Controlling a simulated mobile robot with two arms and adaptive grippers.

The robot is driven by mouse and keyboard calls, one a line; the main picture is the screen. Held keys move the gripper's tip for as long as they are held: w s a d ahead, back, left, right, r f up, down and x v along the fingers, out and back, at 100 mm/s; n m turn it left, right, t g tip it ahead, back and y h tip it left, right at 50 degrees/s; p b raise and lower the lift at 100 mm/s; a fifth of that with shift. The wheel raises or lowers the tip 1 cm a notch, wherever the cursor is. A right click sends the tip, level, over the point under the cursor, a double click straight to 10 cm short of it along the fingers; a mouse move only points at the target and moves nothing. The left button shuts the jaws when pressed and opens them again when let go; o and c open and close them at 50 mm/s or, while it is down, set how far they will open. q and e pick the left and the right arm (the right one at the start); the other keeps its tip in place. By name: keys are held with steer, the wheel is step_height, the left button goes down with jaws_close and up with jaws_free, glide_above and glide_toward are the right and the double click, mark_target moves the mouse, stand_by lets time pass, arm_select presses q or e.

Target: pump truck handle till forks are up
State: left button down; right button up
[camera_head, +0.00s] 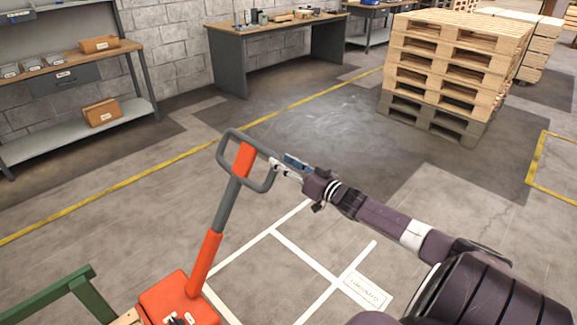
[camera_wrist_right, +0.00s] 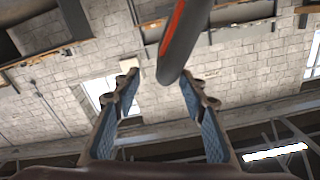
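The truck handle (camera_head: 217,225) is an orange and grey shaft with a grey loop grip (camera_head: 227,152) at its top. It rises, leaning slightly right, from the red truck body (camera_head: 178,300) at the bottom of the head view. My right gripper (camera_head: 279,167) is at the right side of the loop. In the right wrist view the gripper (camera_wrist_right: 164,88) has its two blue-padded fingers apart. The dark grey bar of the handle (camera_wrist_right: 182,50) reaches down between the fingertips, with gaps on both sides. The forks are not visible. My left gripper is out of view.
A green frame (camera_head: 60,300) stands at the lower left beside the truck. A stack of wooden pallets (camera_head: 455,60) is at the back right. A workbench (camera_head: 270,45) and shelving (camera_head: 75,95) line the wall. The floor between is open, with painted lines.

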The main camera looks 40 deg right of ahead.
steer(key=shift+s+d, duration=0.1)
steer(key=shift+s, duration=0.95)
steer(key=s+p, duration=0.7)
steer(key=s, duration=0.2)
steer(key=shift+d, duration=0.1)
stand_by(0.5)
